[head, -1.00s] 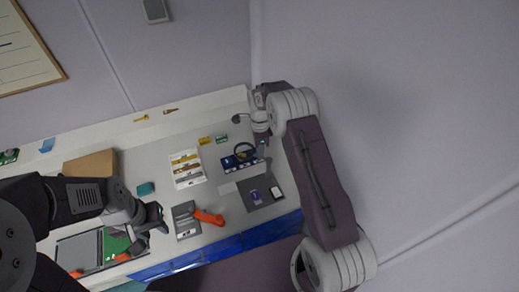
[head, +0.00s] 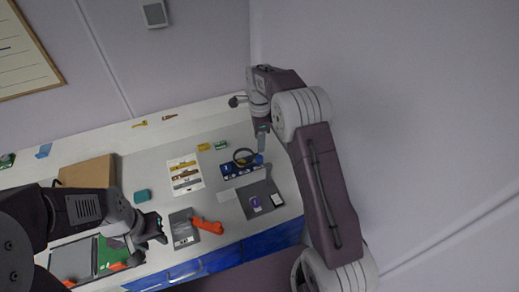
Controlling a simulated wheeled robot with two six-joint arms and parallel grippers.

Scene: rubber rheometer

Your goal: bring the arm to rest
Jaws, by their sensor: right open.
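My right arm comes in from the lower right and bends over the back right of the bench. Its gripper (head: 263,130) hangs small and partly hidden by the wrist near the bench's right end, open, with nothing seen in it. My left arm comes in from the left. Its dark gripper (head: 154,230) is over the front left of the bench, left of a grey plate with an orange-handled tool. Its fingers are too dark and small to tell whether they are open or shut.
On the bench lie a brown board (head: 86,174), a teal block (head: 142,196), a chart card (head: 185,174), an orange-handled tool (head: 206,225), a blue tray (head: 237,170) with a dark ring (head: 244,157), and a dark mat (head: 268,193). Walls stand behind and at right.

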